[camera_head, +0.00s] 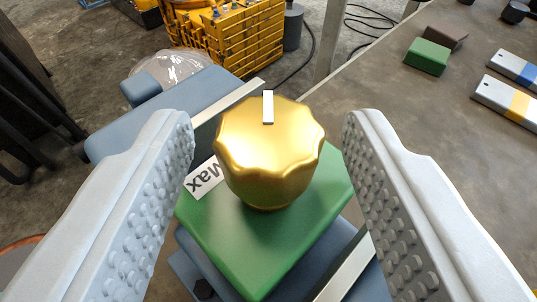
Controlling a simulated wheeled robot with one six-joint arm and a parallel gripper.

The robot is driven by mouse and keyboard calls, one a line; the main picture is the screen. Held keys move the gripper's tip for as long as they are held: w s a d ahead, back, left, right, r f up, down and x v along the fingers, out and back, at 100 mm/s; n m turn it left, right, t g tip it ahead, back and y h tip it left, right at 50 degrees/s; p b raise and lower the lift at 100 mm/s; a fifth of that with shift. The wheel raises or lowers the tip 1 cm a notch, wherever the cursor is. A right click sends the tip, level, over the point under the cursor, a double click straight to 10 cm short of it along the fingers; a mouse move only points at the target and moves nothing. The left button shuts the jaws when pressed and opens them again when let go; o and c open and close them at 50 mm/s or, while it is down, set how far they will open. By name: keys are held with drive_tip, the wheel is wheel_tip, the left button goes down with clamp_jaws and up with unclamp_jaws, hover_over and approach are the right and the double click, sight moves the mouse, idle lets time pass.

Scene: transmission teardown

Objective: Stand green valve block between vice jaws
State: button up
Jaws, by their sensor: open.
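The green valve block (262,245) is at the centre, with a gold scalloped knob (268,155) on top and a white "Max" label beside the knob. The knob has a white pointer mark. The block sits at the blue vice (190,105), between its two pale jaw faces, one at upper left and one at lower right (347,268). The block's underside is hidden, and I cannot tell whether both jaws touch it. My gripper (269,122) is open, with a studded finger on each side of the knob and visible gaps to it.
A grey table (400,130) at right carries a smaller green block (427,56), a brown block (445,37) and pale bars with blue (515,67) and yellow (507,100) bands. A yellow machine housing (235,38) stands behind, with black cables on the floor.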

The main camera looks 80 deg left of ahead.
drive_tip(key=v, duration=1.1)
